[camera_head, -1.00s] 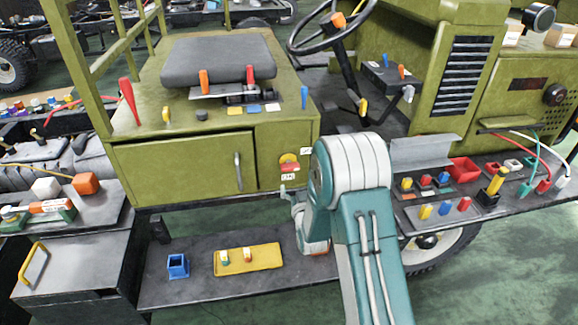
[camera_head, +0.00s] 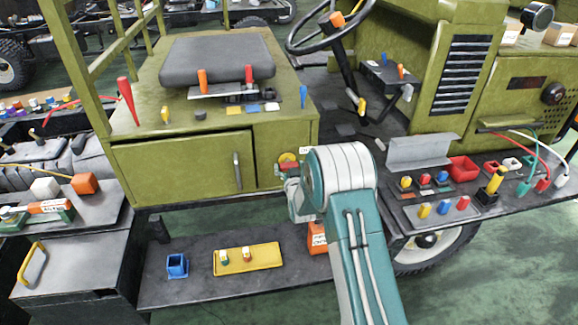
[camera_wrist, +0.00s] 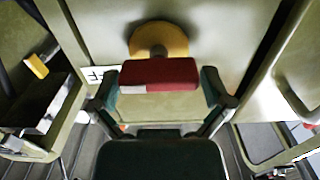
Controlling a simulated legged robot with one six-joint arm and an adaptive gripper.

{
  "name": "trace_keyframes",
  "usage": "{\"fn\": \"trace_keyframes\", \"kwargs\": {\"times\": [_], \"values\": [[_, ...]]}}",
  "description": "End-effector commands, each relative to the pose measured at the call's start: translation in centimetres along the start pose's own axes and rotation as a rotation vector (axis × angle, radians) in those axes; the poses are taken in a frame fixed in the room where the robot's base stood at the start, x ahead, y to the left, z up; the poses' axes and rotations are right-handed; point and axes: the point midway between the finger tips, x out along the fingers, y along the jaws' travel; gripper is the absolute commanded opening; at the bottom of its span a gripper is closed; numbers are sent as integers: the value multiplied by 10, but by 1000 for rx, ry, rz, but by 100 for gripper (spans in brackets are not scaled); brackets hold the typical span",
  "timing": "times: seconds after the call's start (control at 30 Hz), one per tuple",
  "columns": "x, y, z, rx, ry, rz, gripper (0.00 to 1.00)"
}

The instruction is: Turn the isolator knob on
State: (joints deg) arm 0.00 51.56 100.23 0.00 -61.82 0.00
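The isolator knob is a red horizontal bar (camera_wrist: 160,75) with a paler left end, set in front of a yellow round plate (camera_wrist: 158,38) on the olive panel. In the head view, the yellow plate (camera_head: 288,157) shows just above my gripper (camera_head: 290,174), which partly covers the knob. In the wrist view my gripper (camera_wrist: 160,92) is open, with one dark finger at each end of the red bar. The fingers look slightly apart from the bar; contact cannot be told. A white label (camera_wrist: 100,78) is partly hidden behind the left finger.
An olive cabinet door with a handle (camera_head: 237,171) is left of the knob. A lower shelf (camera_head: 205,287) holds a blue holder (camera_head: 177,265), a yellow tray (camera_head: 272,268) and an orange box (camera_head: 317,238). A side tray with knobs is at right.

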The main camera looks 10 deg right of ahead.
Motion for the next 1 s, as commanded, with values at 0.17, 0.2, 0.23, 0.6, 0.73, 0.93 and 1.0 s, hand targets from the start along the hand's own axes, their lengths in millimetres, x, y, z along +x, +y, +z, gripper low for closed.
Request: {"fn": "trace_keyframes", "kwargs": {"times": [0.17,0.2,0.23,0.6,0.73,0.93,1.0], "values": [[0,0,0,0,0,0,41],[0,0,0,0,0,0,41],[0,0,0,0,0,-1,41],[0,0,0,81,1,-1,41],[0,1,0,165,1,-1,41],[0,2,0,341,1,-1,41],[0,3,0,408,1,-1,41]]}}
